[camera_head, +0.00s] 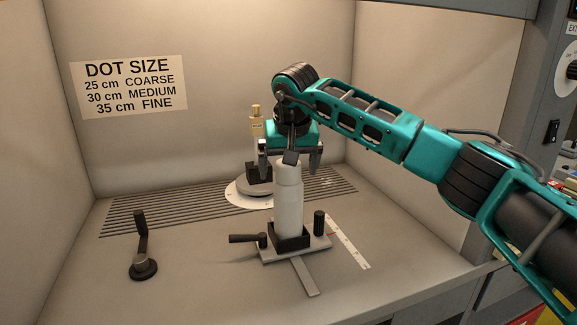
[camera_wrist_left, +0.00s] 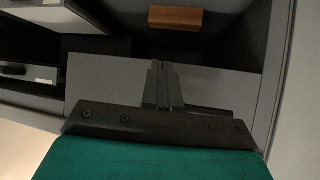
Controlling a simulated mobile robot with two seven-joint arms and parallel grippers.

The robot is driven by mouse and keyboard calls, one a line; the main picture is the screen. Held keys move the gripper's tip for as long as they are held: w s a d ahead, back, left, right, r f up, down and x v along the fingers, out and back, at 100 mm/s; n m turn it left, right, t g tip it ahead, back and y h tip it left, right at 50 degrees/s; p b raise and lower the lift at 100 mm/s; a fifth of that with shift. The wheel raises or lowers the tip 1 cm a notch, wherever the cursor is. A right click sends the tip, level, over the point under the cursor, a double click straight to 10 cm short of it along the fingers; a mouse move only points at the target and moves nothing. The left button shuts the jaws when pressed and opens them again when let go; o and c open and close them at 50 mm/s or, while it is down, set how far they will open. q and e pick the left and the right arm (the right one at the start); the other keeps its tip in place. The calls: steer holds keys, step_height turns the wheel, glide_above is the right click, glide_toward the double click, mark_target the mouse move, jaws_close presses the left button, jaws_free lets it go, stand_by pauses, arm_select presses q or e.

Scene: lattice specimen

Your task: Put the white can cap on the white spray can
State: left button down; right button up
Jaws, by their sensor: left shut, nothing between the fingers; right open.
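The white spray can (camera_head: 288,213) stands upright in a black square holder (camera_head: 291,237) in the head view. A slightly narrower white section, which looks like the white cap (camera_head: 287,173), sits on its top in line with the can; I cannot tell how tightly it fits. My right gripper (camera_head: 290,163) is open at the height of the can's top, with a finger on each side in the picture. A dark part of it overlaps the cap's upper edge. My left gripper (camera_wrist_left: 163,88) is shut and empty in the left wrist view, away from the can.
The holder sits on a grey carriage with a black handle (camera_head: 243,239) and a black knob (camera_head: 319,221). A white ruler (camera_head: 348,242) lies to its right. A black crank (camera_head: 142,247) stands left.

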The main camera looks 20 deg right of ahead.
steer(key=shift+p+v, duration=1.4)
steer(key=shift+v, duration=0.95)
steer(key=shift+r, duration=0.1)
steer(key=shift+s+r, duration=0.15)
steer(key=shift+r, duration=0.1)
steer(key=s+a+r+b, duration=0.2)
steer(key=s, duration=1.1)
steer(key=shift+b, duration=0.35)
steer(key=shift+r, duration=0.1)
